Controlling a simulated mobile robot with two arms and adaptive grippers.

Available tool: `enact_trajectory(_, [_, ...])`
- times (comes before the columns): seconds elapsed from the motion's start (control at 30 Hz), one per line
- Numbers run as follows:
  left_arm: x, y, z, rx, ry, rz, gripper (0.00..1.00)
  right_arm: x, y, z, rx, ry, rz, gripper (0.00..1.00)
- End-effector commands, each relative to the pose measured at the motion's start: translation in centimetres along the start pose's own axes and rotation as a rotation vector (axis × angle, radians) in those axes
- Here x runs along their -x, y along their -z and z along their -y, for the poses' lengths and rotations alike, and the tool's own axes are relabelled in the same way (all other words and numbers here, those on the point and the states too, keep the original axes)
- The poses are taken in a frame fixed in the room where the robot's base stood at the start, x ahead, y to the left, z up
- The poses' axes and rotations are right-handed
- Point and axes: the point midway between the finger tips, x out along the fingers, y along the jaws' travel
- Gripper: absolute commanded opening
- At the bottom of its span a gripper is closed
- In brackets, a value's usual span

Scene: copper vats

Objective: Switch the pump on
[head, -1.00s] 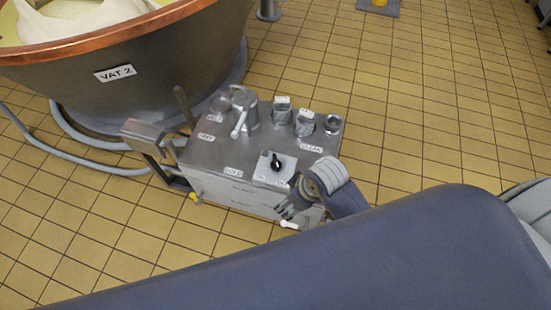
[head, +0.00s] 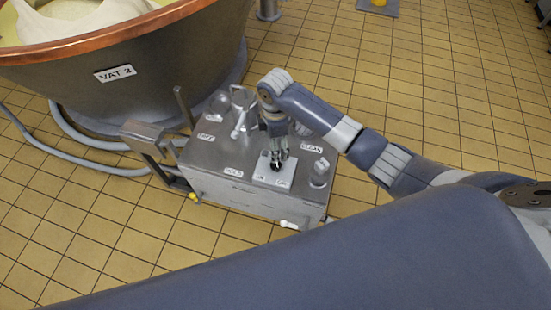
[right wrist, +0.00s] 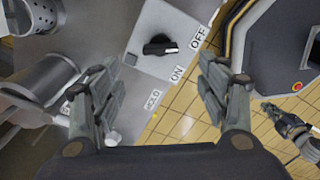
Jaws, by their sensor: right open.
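The pump's switch is a black knob (right wrist: 159,46) with a white mark, on a pale square plate (right wrist: 140,62) with OFF and ON labels. In the right wrist view its white-marked end points to the label side, nearer OFF than ON. The plate sits on top of a grey metal pump box (head: 215,185). My right gripper (head: 276,160) is over the switch, with its fingers hiding much of the knob in the head view. In the right wrist view it (right wrist: 160,82) is open and empty, knob beyond the fingertips. What seems my left gripper (right wrist: 270,108) shows at right; its jaws are unclear.
The copper-rimmed vat marked VAT 2 (head: 150,75) stands behind the box at left. A white-handled valve (head: 240,118) and metal pipe stubs (head: 320,172) rise from the box top. A grey hose (head: 90,160) runs on the floor. Tiled floor (head: 430,110) at right is open.

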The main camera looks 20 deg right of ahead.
Motion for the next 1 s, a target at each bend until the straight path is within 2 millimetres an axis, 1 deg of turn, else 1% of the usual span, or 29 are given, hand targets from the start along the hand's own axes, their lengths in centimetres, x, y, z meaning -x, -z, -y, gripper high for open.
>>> enact_trajectory(0.03, [-0.2,0.0,0.0,0.0,0.0,0.0,0.0,-0.9,0.0,0.2,-0.001,0.005,0.002,0.68])
enact_trajectory(0.3, [-0.9,0.0,0.0,0.0,0.0,-0.001,0.0,-6.1,0.0,0.2,-0.003,0.004,0.001,0.68])
enact_trajectory(0.4, [-1.1,0.0,0.0,0.0,0.0,-0.001,0.0,-7.7,0.0,0.2,-0.003,0.003,0.001,0.68])
enact_trajectory(0.5, [-1.3,-0.1,0.0,0.0,0.0,-0.001,0.0,-8.9,0.1,0.1,-0.003,0.002,0.0,0.68])
enact_trajectory(0.67, [-1.4,0.0,0.0,0.0,0.0,-0.002,0.0,-9.8,0.0,0.1,-0.003,0.0,0.0,0.68])
enact_trajectory(0.93, [-1.4,0.0,0.0,0.0,0.0,-0.002,0.0,-9.9,0.1,0.1,-0.002,-0.001,-0.001,0.68])
enact_trajectory(0.97, [-1.4,0.0,0.0,0.0,0.0,-0.002,0.0,-9.9,0.0,0.1,-0.002,-0.001,0.0,0.64])
enact_trajectory(1.0, [-1.4,0.0,0.0,0.0,0.0,-0.002,0.0,-9.9,0.0,0.1,-0.002,-0.001,0.0,0.55])
